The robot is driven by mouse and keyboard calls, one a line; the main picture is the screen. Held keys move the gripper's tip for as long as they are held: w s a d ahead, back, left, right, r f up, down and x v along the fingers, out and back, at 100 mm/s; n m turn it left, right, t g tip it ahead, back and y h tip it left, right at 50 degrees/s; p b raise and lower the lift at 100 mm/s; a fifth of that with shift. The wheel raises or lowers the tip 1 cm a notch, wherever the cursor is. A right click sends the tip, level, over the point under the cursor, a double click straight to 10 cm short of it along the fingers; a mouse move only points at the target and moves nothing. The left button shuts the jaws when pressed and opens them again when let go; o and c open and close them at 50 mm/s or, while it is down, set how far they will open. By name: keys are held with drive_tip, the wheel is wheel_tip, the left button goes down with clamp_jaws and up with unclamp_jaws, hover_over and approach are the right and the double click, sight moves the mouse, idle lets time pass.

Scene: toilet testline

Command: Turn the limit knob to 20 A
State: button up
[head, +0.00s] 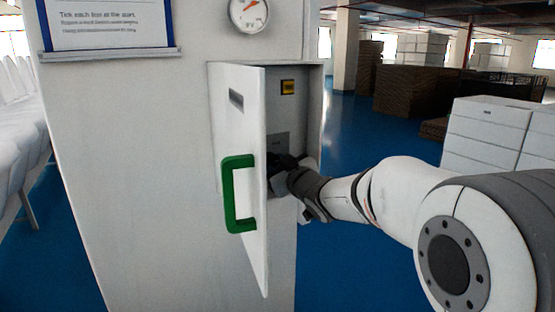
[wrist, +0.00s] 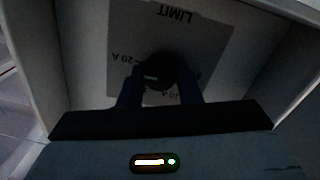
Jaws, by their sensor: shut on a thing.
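The limit knob (wrist: 161,70) is a dark round knob on a grey label plate (wrist: 205,45) inside the open cabinet. In the wrist view the plate appears upside down, with "LIMIT" at the top, "20 A" to the left of the knob and dim, partly covered marks below and right. A small pale mark shows on the knob left of its middle; its exact direction is hard to tell. My gripper (wrist: 159,88) is shut on the knob, one finger on each side. In the head view my gripper (head: 282,168) reaches into the cabinet, and the knob is hidden.
The cabinet door (head: 240,130) with a green handle (head: 230,195) stands open left of my gripper. Cabinet walls (wrist: 38,50) closely surround the gripper. A yellow-framed part (head: 287,87) sits above the plate. A gauge (head: 249,13) is above the cabinet.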

drive_tip(key=shift+r+m, duration=0.1)
drive_tip(key=shift+m, duration=0.3)
drive_tip(key=o, duration=1)
drive_tip(key=shift+s+d, duration=0.1)
drive_tip(key=v, duration=0.7)
drive_tip(key=shift+s+d, duration=0.1)
drive_tip(key=shift+s, duration=0.15)
